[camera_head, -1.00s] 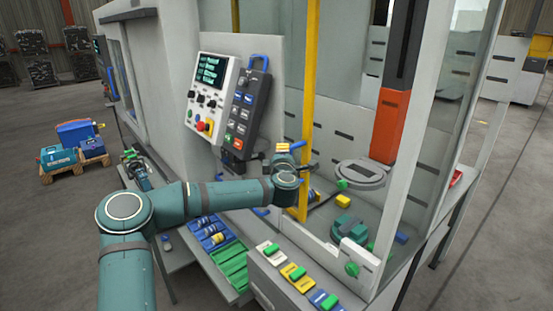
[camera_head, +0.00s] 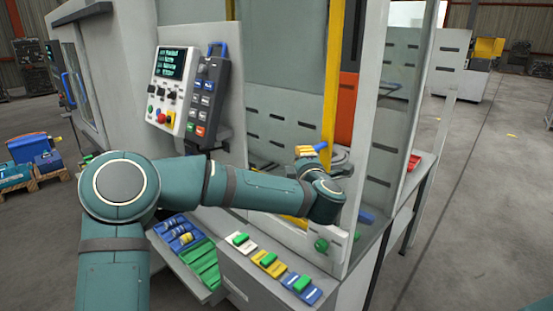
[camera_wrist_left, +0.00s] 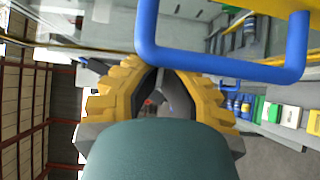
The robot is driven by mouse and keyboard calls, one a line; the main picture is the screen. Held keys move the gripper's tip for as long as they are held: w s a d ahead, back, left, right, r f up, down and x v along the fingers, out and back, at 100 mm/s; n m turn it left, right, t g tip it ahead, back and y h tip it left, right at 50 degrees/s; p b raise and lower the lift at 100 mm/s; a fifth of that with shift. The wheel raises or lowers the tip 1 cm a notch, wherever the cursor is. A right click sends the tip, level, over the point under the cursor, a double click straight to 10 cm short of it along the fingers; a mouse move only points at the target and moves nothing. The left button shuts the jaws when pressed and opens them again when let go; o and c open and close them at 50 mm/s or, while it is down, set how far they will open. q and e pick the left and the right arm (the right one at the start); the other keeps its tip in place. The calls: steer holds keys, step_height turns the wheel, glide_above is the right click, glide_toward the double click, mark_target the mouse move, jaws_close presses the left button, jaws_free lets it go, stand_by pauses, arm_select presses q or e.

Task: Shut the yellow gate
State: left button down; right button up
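The yellow gate (camera_head: 333,80) shows as an upright yellow post on the near side of the glazed machine bay. The post stands close to the bay's pale right corner post, with some gap between them. The gate's blue handle (camera_head: 321,147) also fills the top of the left wrist view (camera_wrist_left: 220,64). My left gripper (camera_head: 308,150) is at the handle's left side, its yellow fingers against or very near it. In the left wrist view the fingertips (camera_wrist_left: 163,68) come together in an arch, partly behind the handle bar, with no object seen between them. My right gripper is out of view.
A control panel (camera_head: 181,90) and a keypad pendant (camera_head: 206,97) are left of the bay. Trays of blue and green parts (camera_head: 190,245) and a ledge with green-topped blocks (camera_head: 270,264) lie below my arm. An orange block (camera_head: 346,110) is behind the gate. Open floor lies right.

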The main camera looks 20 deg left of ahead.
arm_select(q)
steer(key=s+d+b, duration=0.2)
steer(key=d, duration=0.4)
steer(key=shift+s+d, duration=0.3)
steer(key=shift+d, duration=0.1)
